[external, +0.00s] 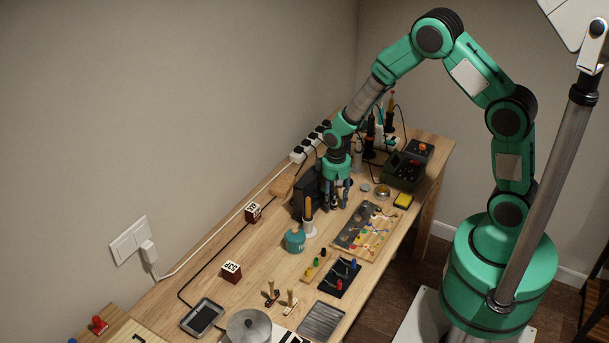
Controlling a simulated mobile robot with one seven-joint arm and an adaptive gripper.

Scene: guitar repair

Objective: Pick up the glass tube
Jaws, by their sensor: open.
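My gripper (336,200) points down over the far half of the wooden workbench (265,262), with its fingers apart. A small dark item (334,203) shows between or just behind the fingers; I cannot tell what it is or whether the fingers touch it. I cannot make out the glass tube for certain. It may be hidden by the gripper or too small to see from this camera.
A black box (307,192) stands left of my gripper. A wooden-handled tool in a white holder (309,228) and a teal jar (295,240) stand nearer. Soldering tools stand behind.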

